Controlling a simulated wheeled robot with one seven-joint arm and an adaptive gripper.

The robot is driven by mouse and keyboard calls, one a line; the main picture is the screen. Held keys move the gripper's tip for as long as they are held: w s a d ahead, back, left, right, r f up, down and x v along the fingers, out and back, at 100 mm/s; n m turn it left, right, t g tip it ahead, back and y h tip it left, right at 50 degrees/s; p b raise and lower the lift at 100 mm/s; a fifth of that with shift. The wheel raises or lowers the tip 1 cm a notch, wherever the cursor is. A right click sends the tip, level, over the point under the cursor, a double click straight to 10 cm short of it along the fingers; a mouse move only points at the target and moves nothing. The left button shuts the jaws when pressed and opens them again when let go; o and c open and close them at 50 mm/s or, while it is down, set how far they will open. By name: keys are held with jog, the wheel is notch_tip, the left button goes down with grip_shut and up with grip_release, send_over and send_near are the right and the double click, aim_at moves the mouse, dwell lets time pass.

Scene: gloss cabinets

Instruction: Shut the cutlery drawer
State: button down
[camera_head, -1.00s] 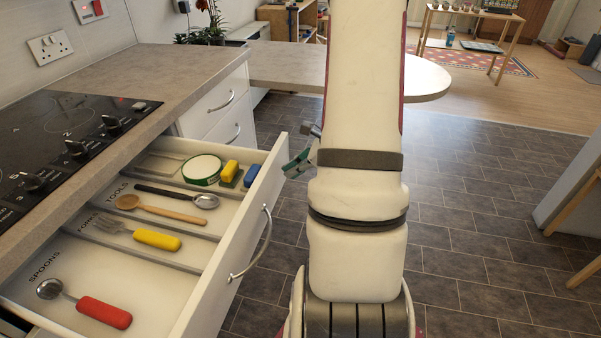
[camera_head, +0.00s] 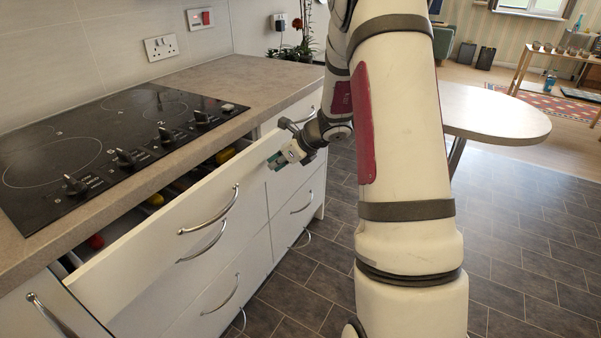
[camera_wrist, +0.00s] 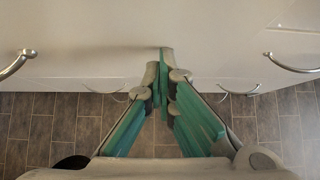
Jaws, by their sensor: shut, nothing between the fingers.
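The cutlery drawer (camera_head: 160,235) is the top drawer below the hob, with a white front and a curved metal handle (camera_head: 208,212). It stands part way out, with a narrow gap between its front and the worktop. Inside the gap, bits of red, yellow and dark handles show; most of the contents are hidden under the worktop. My gripper (camera_head: 276,162) is at the far right end of the drawer front, close to its face. In the wrist view the green fingers (camera_wrist: 163,58) are together and empty, their tips at the white front. I cannot tell whether they touch it.
A black hob (camera_head: 110,140) with several knobs is set in the worktop (camera_head: 262,82). More white drawers (camera_head: 225,285) with metal handles lie below. A rounded table (camera_head: 490,112) stands at the right. The dark tiled floor (camera_head: 530,240) is clear.

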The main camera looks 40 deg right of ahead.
jog(key=w+a, duration=0.1)
jog(key=w, duration=0.3)
jog(key=w+a, duration=0.1)
jog(key=w, duration=0.2)
jog(key=shift+w+a+p, duration=0.1)
jog(key=shift+a+p, duration=0.2)
jog(key=shift+w+a+r, duration=0.1)
jog(key=shift+w, duration=0.15)
